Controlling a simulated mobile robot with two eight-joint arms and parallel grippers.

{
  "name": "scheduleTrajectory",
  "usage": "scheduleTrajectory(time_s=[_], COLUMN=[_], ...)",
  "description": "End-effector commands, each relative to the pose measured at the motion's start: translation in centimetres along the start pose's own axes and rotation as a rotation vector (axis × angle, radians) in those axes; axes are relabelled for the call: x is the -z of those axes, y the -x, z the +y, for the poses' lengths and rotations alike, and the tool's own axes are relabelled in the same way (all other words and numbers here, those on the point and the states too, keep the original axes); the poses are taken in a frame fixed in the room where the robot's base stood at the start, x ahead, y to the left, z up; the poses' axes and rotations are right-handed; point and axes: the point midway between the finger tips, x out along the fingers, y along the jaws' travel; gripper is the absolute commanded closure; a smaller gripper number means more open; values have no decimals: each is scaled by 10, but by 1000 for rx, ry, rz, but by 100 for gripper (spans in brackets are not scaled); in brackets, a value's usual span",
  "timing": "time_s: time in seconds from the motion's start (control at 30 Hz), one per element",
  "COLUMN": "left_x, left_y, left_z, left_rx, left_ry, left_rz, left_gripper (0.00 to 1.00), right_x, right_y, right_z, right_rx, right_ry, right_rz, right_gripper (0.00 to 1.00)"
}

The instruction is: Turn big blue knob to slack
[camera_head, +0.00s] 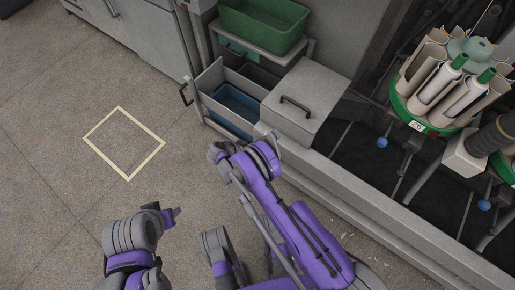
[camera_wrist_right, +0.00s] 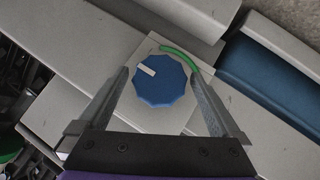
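The big blue knob (camera_wrist_right: 163,88) sits on a pale square plate (camera_wrist_right: 152,47) in the right wrist view. Its white pointer mark (camera_wrist_right: 147,70) points to the upper left. A green arc (camera_wrist_right: 182,56) curves around the knob's top and right side. My right gripper (camera_wrist_right: 161,76) is open, with one finger on each side of the knob and a small gap seen at each side. In the head view my right gripper (camera_head: 274,141) is beside the grey cabinet, and the knob cannot be made out. My left gripper (camera_head: 173,214) hangs over the floor; its finger opening is unclear.
An open drawer with a blue bin (camera_head: 236,104) stands next to a grey box with a handle (camera_head: 318,86). A green crate (camera_head: 262,22) is above. The winder's green-rimmed carousel (camera_head: 425,128) stands right. Floor around the yellow square (camera_head: 101,123) is clear.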

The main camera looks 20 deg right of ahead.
Motion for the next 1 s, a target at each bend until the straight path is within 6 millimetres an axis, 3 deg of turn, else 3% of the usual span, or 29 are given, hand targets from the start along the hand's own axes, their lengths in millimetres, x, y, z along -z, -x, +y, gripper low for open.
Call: scheduleTrajectory(time_s=[0.23, 0.5, 0.7, 1.0], left_x=[0, 2, 3, 3], left_y=[2, 12, 17, 18], left_z=[0, 0, 0, 0], left_rx=[0, 0, 0, 0], left_ry=[0, 0, 0, 0], left_rz=[-1, -1, -1, -1], left_gripper=[50, 50, 50, 50], right_x=[0, 1, 0, 0], right_y=[14, 69, 99, 108], right_z=[0, 0, 0, 0], right_rx=[2, 2, 2, 0], right_ry=[1, 2, 1, 0], right_rz=[0, 1, 1, 0], right_gripper=[0, 0, 0, 0])
